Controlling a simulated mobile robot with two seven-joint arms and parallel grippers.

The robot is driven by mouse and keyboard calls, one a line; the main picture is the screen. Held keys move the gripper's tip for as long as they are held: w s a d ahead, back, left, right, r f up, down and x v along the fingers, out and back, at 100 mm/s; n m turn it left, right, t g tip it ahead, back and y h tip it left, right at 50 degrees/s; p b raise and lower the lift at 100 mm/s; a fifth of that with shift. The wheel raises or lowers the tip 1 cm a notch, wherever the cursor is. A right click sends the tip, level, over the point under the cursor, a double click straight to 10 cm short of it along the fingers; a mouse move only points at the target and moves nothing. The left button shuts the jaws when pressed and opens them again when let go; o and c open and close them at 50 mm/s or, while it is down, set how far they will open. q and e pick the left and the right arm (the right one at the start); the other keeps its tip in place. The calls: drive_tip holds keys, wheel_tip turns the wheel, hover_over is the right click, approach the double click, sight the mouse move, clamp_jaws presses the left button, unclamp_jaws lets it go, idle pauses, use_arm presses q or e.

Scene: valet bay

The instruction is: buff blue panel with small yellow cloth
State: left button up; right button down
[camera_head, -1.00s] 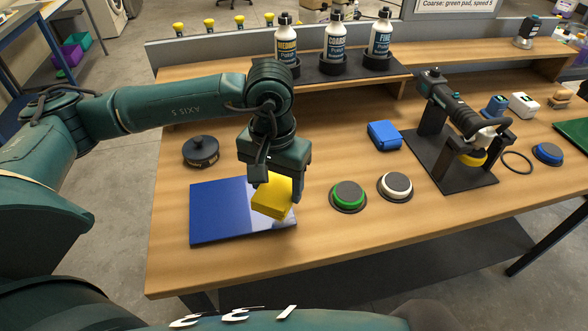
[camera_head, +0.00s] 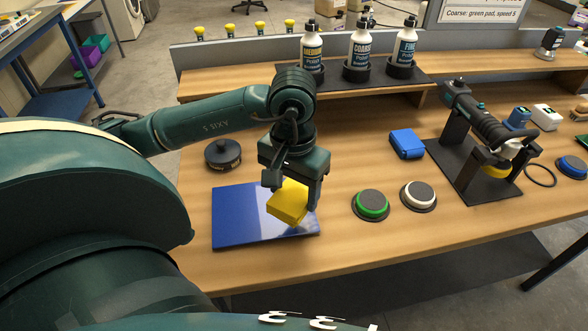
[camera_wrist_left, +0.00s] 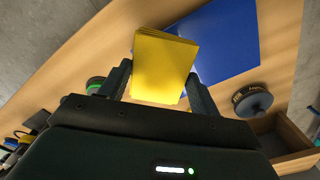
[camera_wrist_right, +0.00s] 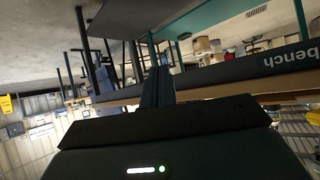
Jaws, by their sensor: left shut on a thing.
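The blue panel (camera_head: 235,220) lies flat on the wooden bench, with a lighter, shinier area at its right side; it also shows in the left wrist view (camera_wrist_left: 228,45). My left gripper (camera_head: 293,198) is shut on the yellow cloth (camera_head: 286,203), a folded block that sits between the fingers in the left wrist view (camera_wrist_left: 163,65). The cloth is over the right half of the panel, tilted; I cannot tell whether it touches the surface. My right gripper (camera_wrist_right: 157,88) shows only in its own wrist view, with its fingers together and nothing between them.
A black round tin (camera_head: 223,154) stands behind the panel. A green pad (camera_head: 371,204) and a white pad (camera_head: 419,194) lie to its right. A blue folded cloth (camera_head: 407,144), a polisher on a stand (camera_head: 478,120) and a shelf of bottles (camera_head: 361,50) are farther back.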

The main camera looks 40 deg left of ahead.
use_arm(q)
wheel_tip(320, 180, down, 3)
drive_tip(key=shift+f+b, duration=0.1)
drive_tip(key=shift+b, duration=0.6)
drive_tip(key=shift+f+b, duration=0.45)
drive_tip(key=shift+f, duration=0.4)
drive_tip(key=shift+f+b, duration=0.35)
drive_tip(key=shift+b, duration=0.3)
use_arm(e)
drive_tip(key=shift+a+f+y, duration=0.4)
drive_tip(key=shift+a+f, duration=0.15)
drive_tip(key=shift+f, duration=0.25)
drive_tip(key=shift+w, duration=0.15)
drive_tip(key=shift+f, duration=0.15)
use_arm(q)
drive_tip(key=shift+b, duration=0.45)
use_arm(e)
drive_tip(key=shift+f, duration=0.2)
